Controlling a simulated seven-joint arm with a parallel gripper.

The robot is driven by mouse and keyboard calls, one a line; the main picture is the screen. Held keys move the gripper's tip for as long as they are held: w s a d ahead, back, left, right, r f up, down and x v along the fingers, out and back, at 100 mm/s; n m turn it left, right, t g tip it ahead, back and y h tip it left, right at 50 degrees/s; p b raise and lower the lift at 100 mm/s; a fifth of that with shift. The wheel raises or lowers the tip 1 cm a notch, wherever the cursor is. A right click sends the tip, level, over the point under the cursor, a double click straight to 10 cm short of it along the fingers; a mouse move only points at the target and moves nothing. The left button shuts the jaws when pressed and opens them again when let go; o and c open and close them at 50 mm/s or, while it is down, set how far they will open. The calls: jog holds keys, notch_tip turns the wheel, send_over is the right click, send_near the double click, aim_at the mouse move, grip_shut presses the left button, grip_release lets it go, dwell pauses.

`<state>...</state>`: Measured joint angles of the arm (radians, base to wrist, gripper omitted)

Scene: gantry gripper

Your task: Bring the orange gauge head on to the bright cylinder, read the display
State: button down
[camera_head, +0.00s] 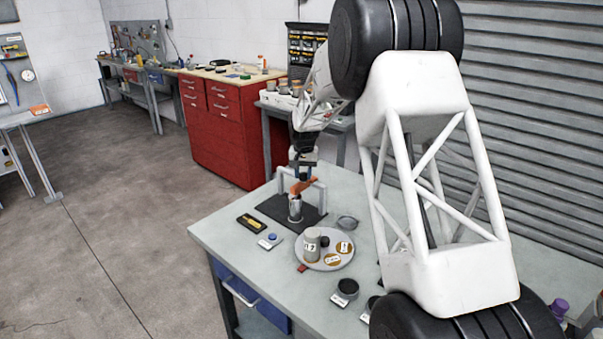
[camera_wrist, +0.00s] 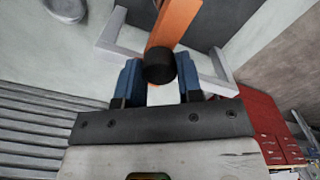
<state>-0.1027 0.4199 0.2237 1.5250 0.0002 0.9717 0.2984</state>
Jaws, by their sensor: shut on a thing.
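The orange gauge head (camera_head: 304,185) is at the jaws of my gripper (camera_head: 302,176), above the black plate on the bench. It also shows in the wrist view (camera_wrist: 176,20), with a round black part (camera_wrist: 159,68) between the blue fingers of my gripper (camera_wrist: 159,84). The jaws are shut on it. The bright cylinder (camera_head: 295,211) stands upright on the black plate, directly under the orange head. I cannot tell whether they touch. A dark device with a yellow face (camera_head: 251,223) lies left of the plate; no reading on it is legible.
A grey gantry frame (camera_head: 320,196) stands close around the gauge head. In front, a round tray (camera_head: 318,267) holds a grey labelled cylinder (camera_head: 312,241) and brass-coloured discs. A small blue-topped box (camera_head: 270,241) and dark round pieces (camera_head: 347,287) lie nearby. The bench's left front is clear.

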aim_at(304, 174)
jog(key=c, duration=0.8)
grip_release()
jog(key=shift+r, duration=0.2)
jog(key=shift+r, duration=3.75)
jog(key=shift+s+d+r, duration=0.1)
jog(key=shift+s, duration=0.05)
